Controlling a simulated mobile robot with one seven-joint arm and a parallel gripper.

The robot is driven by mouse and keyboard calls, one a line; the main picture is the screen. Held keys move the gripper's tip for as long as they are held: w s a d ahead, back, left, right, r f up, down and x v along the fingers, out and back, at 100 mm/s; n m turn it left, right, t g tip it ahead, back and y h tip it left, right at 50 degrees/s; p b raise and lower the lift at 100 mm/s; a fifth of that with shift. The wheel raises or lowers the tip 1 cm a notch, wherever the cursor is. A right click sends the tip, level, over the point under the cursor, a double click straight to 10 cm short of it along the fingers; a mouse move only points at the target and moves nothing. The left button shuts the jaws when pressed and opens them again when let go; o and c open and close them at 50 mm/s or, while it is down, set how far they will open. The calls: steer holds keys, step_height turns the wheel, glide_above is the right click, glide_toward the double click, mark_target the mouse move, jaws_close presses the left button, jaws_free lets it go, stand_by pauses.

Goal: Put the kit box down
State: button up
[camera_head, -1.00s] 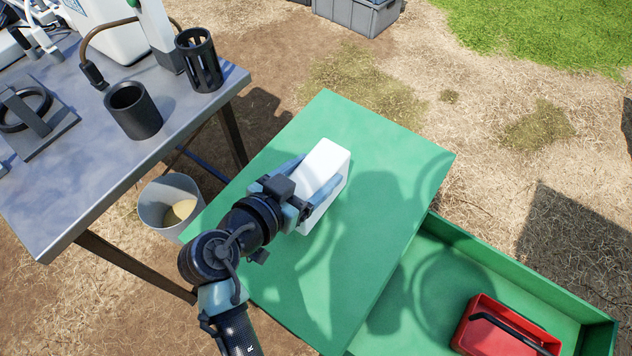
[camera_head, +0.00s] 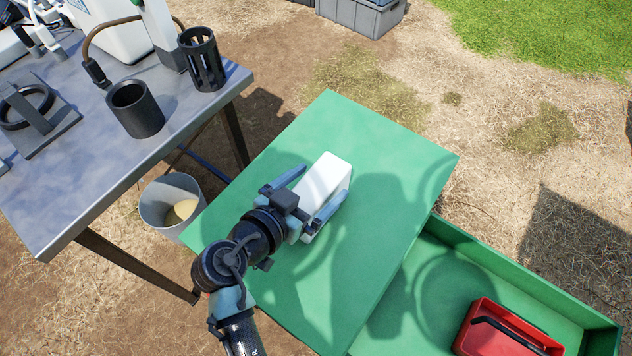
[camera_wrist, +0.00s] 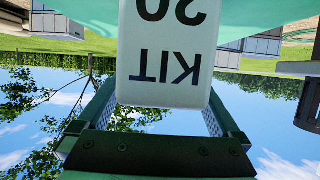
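The white kit box (camera_head: 326,178) rests on the green tabletop (camera_head: 385,150), near its middle. In the wrist view the kit box (camera_wrist: 172,55) shows the upside-down letters "KIT 20". My gripper (camera_head: 322,183) is open, with one finger on either side of the box. In the head view there is a clear gap between the left finger and the box. The right finger lies close along the box's right side, and I cannot tell if it touches.
A metal table (camera_head: 75,190) at left carries a black cup (camera_head: 135,110) and a slotted black holder (camera_head: 201,60). A grey bucket (camera_head: 160,200) stands between the tables. A green tray (camera_head: 450,255) with a red toolbox (camera_head: 500,332) is at lower right. The green top's right side is clear.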

steer(key=shift+r, duration=0.2)
steer(key=v, duration=1.2)
steer(key=w+r+n+t+y, duration=0.15)
steer(key=w+r, duration=0.25)
steer(key=r, duration=0.4)
steer(key=w+r+t+y, duration=0.2)
steer(key=w+r+t, duration=0.15)
steer(key=r, duration=0.45)
steer(key=w+r+n+t+y, duration=0.1)
steer(key=w+r+t+y, duration=0.1)
steer(key=w+r, duration=0.4)
steer(key=s+d+r+n+t, duration=0.1)
steer(key=s+d+r+t, duration=0.1)
steer(key=r, duration=0.7)
steer(key=s+d+r+n+t+y, duration=0.1)
steer(key=s+r+t, duration=0.3)
steer(key=r, duration=0.6)
steer(key=s+d+r+n+t+y, duration=0.1)
steer(key=s+d+r+n+t, duration=0.1)
steer(key=s+r, duration=0.3)
step_height(320, 180, up, 5)
steer(key=shift+s+d+f+n+t, duration=0.15)
steer(key=shift+s+d+n+t, duration=0.25)
steer(key=shift+d+t, duration=0.35)
steer(key=shift+y, duration=0.25)
